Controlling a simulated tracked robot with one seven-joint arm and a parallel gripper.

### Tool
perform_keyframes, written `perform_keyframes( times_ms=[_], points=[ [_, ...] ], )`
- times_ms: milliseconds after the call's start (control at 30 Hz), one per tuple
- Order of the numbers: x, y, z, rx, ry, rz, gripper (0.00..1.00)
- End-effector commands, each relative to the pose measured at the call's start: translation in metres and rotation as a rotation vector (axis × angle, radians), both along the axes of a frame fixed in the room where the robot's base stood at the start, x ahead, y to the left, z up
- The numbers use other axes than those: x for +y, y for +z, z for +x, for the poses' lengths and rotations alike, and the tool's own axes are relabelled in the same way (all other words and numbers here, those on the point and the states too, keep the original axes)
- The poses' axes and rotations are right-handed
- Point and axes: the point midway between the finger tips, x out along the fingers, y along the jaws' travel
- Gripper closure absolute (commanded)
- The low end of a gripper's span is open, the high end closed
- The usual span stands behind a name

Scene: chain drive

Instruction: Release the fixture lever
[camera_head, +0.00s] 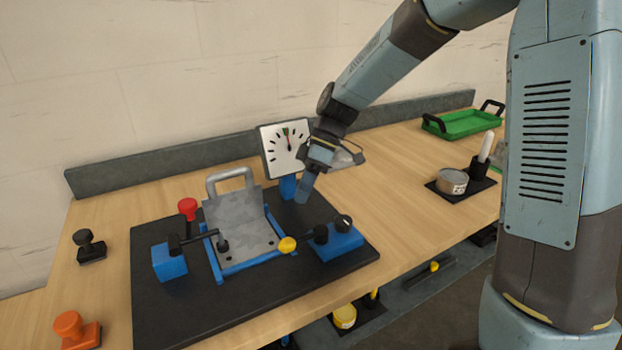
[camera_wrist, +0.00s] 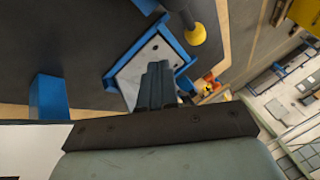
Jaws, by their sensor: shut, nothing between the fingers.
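The fixture is a blue frame (camera_head: 238,270) on a black base (camera_head: 170,315), holding a grey metal plate (camera_head: 240,222) with a loop handle. At its right a blue block (camera_head: 338,243) carries black knobs and a lever with a yellow knob (camera_head: 287,244); the yellow knob also shows in the wrist view (camera_wrist: 196,34). At its left a black clamp arm (camera_head: 192,240) on another blue block reaches over the plate. A red knob (camera_head: 187,207) stands behind it. My gripper (camera_head: 305,190) is shut and empty, above the base behind the yellow knob, apart from it. In the wrist view its fingers (camera_wrist: 155,85) overlap the plate.
A white dial gauge (camera_head: 283,148) on a blue post (camera_head: 289,187) stands close to my gripper. A green tray (camera_head: 465,122), a tin (camera_head: 452,181), a black stamp-like piece (camera_head: 89,246) and an orange one (camera_head: 77,330) are on the wooden table. The table's right middle is clear.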

Motion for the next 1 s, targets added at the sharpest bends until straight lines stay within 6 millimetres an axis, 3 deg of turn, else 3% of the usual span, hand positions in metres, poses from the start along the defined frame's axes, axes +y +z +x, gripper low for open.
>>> perform_keyframes(
  times_ms=[267, 600, 1000],
  points=[
    [0.017, -0.039, -0.023, 0.001, 0.001, -0.001, 1.00],
    [0.017, -0.044, -0.055, 0.000, 0.000, -0.001, 1.00],
    [0.012, -0.044, -0.057, 0.000, -0.003, 0.000, 1.00]
  ],
)
